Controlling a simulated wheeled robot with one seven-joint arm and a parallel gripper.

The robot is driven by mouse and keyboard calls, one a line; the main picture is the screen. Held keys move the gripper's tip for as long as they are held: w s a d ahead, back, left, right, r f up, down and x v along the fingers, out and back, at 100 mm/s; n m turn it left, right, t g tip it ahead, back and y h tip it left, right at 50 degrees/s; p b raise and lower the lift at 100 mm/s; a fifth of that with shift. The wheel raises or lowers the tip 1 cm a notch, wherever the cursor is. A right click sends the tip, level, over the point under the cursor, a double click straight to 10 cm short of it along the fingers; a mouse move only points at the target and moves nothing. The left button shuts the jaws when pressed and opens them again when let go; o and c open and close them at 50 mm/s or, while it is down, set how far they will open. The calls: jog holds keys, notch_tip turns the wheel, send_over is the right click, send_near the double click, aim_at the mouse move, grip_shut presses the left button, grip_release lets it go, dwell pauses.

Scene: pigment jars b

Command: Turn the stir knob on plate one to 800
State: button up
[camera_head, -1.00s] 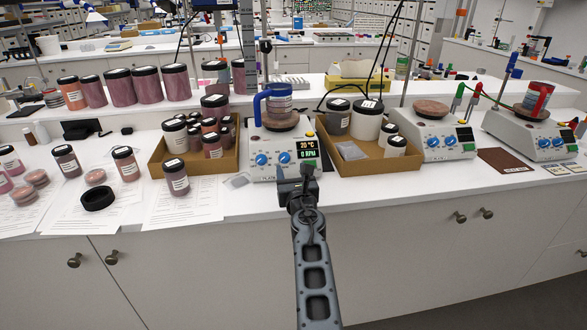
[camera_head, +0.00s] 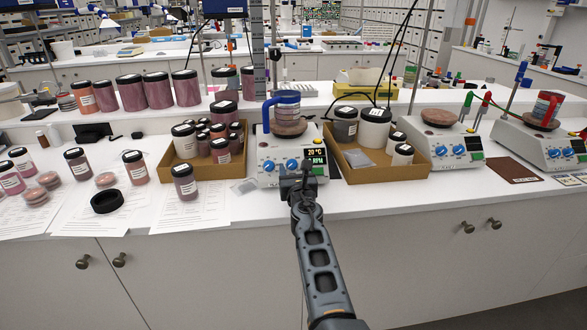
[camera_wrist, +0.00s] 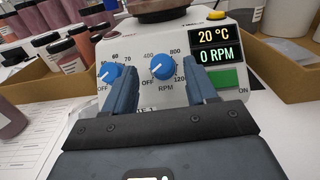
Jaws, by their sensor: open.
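Plate one (camera_head: 284,147) is a white hotplate in the middle of the bench, with two blue knobs and a display. In the wrist view the stir knob (camera_wrist: 163,66), labelled RPM, is the right one, and its white pointer is turned toward the lower left near OFF. The display (camera_wrist: 213,47) reads 20 °C and 0 RPM. The heat knob (camera_wrist: 110,72) is to its left, partly behind a finger. My gripper (camera_wrist: 163,88) is open and empty, its two blue fingers pointing at the panel on either side of the stir knob. I cannot tell whether they touch it.
A cardboard tray of jars (camera_head: 180,174) stands left of the plate and another cardboard tray (camera_head: 385,176) stands right. Two more hotplates (camera_head: 443,150) are farther right. A blue-handled mug (camera_head: 287,106) sits on plate one.

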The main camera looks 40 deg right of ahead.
jog(key=shift+x, duration=0.8)
jog(key=shift+d+f, duration=0.1)
jog(key=c, duration=1.1)
